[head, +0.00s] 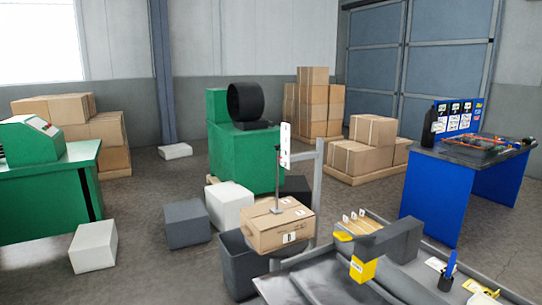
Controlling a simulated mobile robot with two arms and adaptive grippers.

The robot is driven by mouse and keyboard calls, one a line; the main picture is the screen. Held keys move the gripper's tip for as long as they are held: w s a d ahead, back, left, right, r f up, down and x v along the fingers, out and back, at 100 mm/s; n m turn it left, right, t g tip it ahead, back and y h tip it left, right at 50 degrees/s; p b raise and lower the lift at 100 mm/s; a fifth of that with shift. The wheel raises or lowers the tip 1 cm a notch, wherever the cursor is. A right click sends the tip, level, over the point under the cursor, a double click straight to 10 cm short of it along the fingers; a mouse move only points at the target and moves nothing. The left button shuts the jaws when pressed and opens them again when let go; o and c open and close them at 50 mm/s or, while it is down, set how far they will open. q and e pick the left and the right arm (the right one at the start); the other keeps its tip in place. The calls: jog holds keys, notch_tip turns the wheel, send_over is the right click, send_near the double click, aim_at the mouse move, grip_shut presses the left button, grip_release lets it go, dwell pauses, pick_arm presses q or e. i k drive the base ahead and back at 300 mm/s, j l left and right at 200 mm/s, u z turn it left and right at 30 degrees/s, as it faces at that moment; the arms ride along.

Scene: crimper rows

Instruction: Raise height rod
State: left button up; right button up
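A thin upright grey rod (278,180) with a dark piece near its top appears to stand on a small foot on top of a cardboard box (280,235). This looks like the height rod; I cannot tell whether its foot touches the box. A white marked plate (286,145) is just right of the rod's top, beside a grey frame post (318,190). The box sits over a dark bin (242,268). Neither of my grippers shows in the head view.
A grey-covered bench (310,288) with a grey block (392,240) and a yellow item (363,268) is at the front right. A blue table (435,195) stands right, green machines (245,155) behind. White and grey blocks (187,224) lie on the floor, left.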

aim_at(276, 210)
jog(key=i, duration=0.25)
jog(key=i+j+z, duration=0.1)
jog(key=z, duration=0.35)
jog(key=i+j+z, duration=0.25)
jog(key=z, duration=0.15)
